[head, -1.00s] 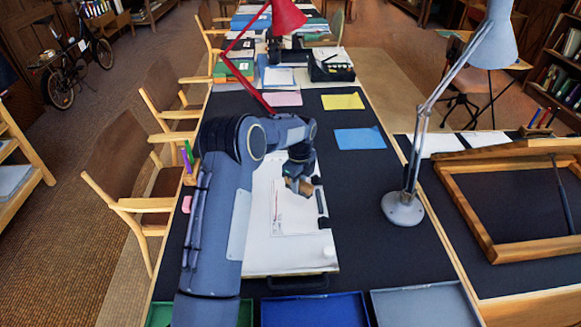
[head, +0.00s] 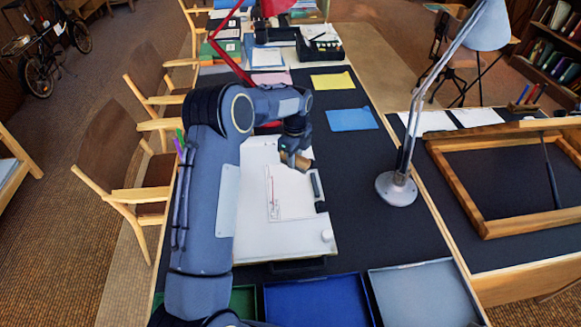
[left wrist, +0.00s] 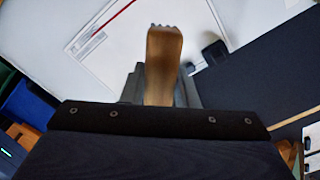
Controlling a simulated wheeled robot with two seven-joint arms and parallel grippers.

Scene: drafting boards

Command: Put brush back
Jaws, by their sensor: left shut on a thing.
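My left gripper (head: 292,150) is shut on the brush (left wrist: 163,60), a brown wooden piece that sticks out beyond the jaws in the left wrist view. In the head view the brush (head: 297,160) shows as a small tan shape below the gripper, over the upper right part of the white drafting board (head: 255,215). The bristles cannot be made out. I cannot tell from the pictures how high the brush is above the board. My right gripper is in neither view.
On the board lie a sheet with a red line (head: 283,205), a dark bar (head: 316,185) and a small white round thing (head: 327,236). A lamp base (head: 396,188) stands to the right. Blue (head: 318,300) and grey (head: 425,293) trays line the near edge. Dark tabletop between board and lamp is clear.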

